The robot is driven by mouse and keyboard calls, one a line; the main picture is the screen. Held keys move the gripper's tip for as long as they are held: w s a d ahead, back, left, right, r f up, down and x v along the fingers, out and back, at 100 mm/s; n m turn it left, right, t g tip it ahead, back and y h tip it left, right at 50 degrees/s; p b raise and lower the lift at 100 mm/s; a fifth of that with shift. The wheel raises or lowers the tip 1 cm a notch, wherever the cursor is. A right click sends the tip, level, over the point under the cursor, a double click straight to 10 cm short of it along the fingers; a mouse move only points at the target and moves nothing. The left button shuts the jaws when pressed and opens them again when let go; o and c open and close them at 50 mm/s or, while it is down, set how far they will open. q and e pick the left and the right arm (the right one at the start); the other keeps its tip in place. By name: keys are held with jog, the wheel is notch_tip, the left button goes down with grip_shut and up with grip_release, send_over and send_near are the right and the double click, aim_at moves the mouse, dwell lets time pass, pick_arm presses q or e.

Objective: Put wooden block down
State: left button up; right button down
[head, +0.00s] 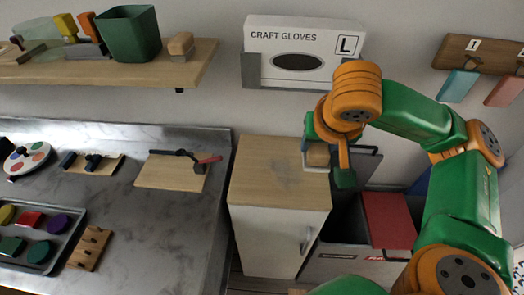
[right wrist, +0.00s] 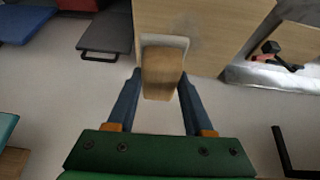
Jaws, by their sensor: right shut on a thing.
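The wooden block (head: 317,155) is light brown, with a whitish part at its lower edge. My right gripper (head: 327,156) is shut on it, over the right side of the wooden cabinet top (head: 270,175). In the right wrist view the block (right wrist: 162,75) sits between the two blue-grey fingers, with a whitish rim at its far end. I cannot tell whether the block touches the cabinet top. The gripper partly hides the block in the head view. My left gripper is not in view.
The cabinet top is otherwise bare. A grey bin (head: 345,245) with a red panel (head: 388,220) stands to its right. A marble counter (head: 150,225) with a tray and tools is at left. A glove box (head: 300,55) hangs on the wall behind.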

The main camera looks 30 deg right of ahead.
jog(key=shift+w+d+f, duration=0.15)
jog(key=shift+d+f, duration=0.1)
jog(key=shift+f, duration=0.05)
jog(key=w, duration=0.1)
jog(key=w+f+b, duration=0.1)
jog(key=w+d+f, duration=0.1)
jog(key=w, duration=0.1)
jog(key=shift+b, duration=0.35)
jog(key=w+f, duration=0.2)
jog(key=w+f+p, duration=0.1)
jog(key=w+f, duration=0.1)
jog(key=w, duration=0.1)
jog(key=w+d+f, duration=0.1)
jog(key=w+f, duration=0.1)
jog(key=w, duration=0.1)
jog(key=shift+w+f+p, duration=0.25)
jog(key=shift+f+p, duration=0.05)
jog(key=shift+f, duration=0.05)
jog(key=f, duration=0.3)
jog(key=shift+w+f+p, duration=0.3)
jog(key=shift+f+p, duration=0.05)
jog(key=shift+f, duration=0.05)
jog(key=shift+c, duration=1.4)
grip_release()
jog(key=shift+f, duration=0.1)
